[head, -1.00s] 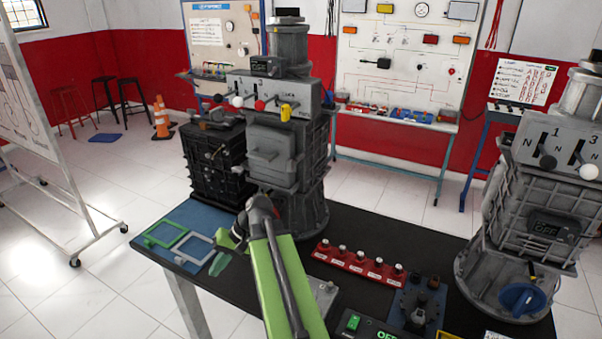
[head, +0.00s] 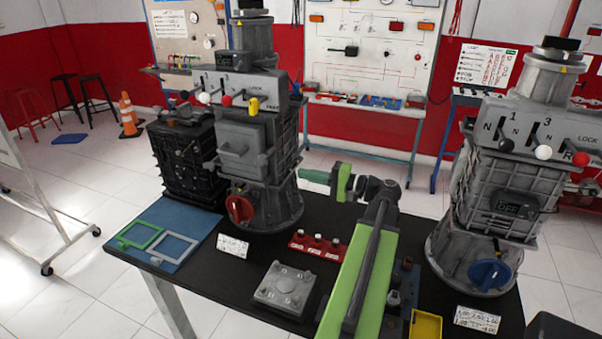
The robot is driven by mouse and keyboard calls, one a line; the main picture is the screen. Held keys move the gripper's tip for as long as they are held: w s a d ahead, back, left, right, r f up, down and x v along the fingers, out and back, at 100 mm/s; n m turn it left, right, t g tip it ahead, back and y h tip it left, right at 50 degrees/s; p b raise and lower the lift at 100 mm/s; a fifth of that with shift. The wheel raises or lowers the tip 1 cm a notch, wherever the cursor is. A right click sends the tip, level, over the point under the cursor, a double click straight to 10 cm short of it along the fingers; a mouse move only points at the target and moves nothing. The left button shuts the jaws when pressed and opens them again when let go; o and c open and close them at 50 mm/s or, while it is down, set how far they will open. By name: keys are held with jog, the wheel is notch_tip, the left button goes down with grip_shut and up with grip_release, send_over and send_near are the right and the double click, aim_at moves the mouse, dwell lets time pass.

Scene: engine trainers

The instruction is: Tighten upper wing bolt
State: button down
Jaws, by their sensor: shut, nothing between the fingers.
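I cannot pick out the upper wing bolt for certain. The left grey engine trainer (head: 241,165) stands on the black table and has a red wing-shaped knob (head: 240,209) low on its front. The right grey trainer (head: 517,185) has a similar blue knob (head: 489,275) at its base. My gripper (head: 306,176) is shut and empty, its green fingers pointing left. Its tips are close to the right edge of the left trainer in the picture; I cannot tell whether they touch. My forearm hides part of the table's middle.
A black ribbed unit (head: 180,165) with small handles stands left of the left trainer. A red strip of knobs (head: 318,246), a grey plate (head: 283,290), a blue mat (head: 150,262) and a yellow tray (head: 425,325) lie on the table.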

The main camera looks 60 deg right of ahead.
aim_at(263, 160)
jog(key=x, duration=1.1)
jog(key=shift+w, duration=0.15)
jog(key=shift+f+b, duration=0.25)
jog(key=shift+b, duration=0.45)
jog(key=shift+w+f+t+b, duration=0.1)
jog(key=shift+t+b, duration=0.6)
jog(key=shift+b, duration=0.5)
